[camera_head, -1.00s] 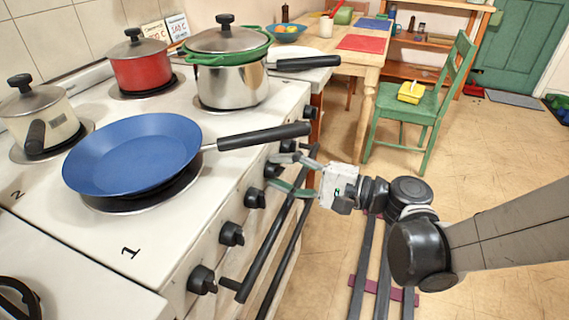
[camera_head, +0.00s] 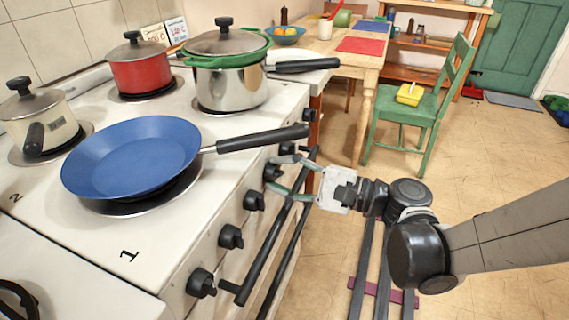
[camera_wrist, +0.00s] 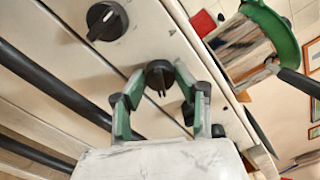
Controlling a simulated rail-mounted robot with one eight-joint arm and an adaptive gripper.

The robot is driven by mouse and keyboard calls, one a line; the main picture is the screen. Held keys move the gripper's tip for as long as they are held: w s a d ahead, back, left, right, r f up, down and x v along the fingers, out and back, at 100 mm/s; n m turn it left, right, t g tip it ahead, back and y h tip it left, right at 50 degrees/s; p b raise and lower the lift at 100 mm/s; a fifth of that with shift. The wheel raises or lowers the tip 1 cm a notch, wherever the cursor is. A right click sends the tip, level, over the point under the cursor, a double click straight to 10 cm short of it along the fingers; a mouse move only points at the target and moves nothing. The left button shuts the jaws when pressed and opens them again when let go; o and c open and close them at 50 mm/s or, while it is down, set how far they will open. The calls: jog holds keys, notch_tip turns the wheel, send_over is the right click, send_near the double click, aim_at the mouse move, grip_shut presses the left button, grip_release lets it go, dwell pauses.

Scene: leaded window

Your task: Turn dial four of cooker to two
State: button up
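The cooker (camera_head: 165,238) has a row of black dials along its front edge. In the head view my gripper (camera_head: 281,174) reaches in from the right, its fingers on either side of a dial (camera_head: 271,171). In the wrist view this dial (camera_wrist: 159,74) shows between the two green-and-grey fingertips (camera_wrist: 150,93) of my open gripper, with gaps on both sides. Another dial (camera_wrist: 107,20) lies up and left of it, and one is partly hidden behind the right finger. I cannot read the dial's setting.
Dark rails (camera_head: 268,240) run along the cooker front, close to my gripper. A blue pan (camera_head: 135,158) stands on the hob, its black handle (camera_head: 262,138) reaching out above the dials. A steel pot (camera_head: 232,88) stands behind.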

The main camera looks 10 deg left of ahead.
jog(key=o, duration=0.3)
jog(key=shift+o, duration=0.2)
jog(key=v, duration=1.2)
jog(key=shift+f, duration=0.1)
